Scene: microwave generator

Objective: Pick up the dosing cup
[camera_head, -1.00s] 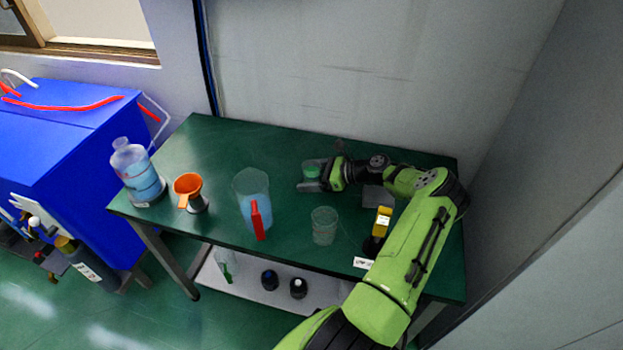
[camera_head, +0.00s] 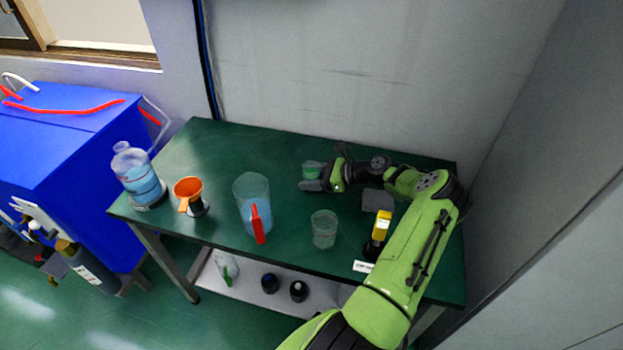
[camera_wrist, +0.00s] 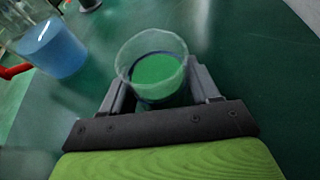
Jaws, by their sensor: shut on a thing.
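The dosing cup (camera_wrist: 152,66) is a small clear cup; green shows through it in the wrist view. In the head view the dosing cup (camera_head: 313,169) is at the back of the green table, right of the middle. My gripper (camera_wrist: 155,92) has its two grey fingers on either side of the cup and is shut on it. In the head view my gripper (camera_head: 312,178) reaches in from the right, and the cup is partly hidden by it. I cannot tell whether the cup touches the table.
A clear pitcher with a red handle (camera_head: 251,190) and a clear beaker (camera_head: 324,229) stand nearer the front. An orange funnel (camera_head: 188,187) and a blue bottle (camera_head: 137,175) stand at left. A yellow-topped bottle (camera_head: 382,224) stands beside my arm. The back left table is clear.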

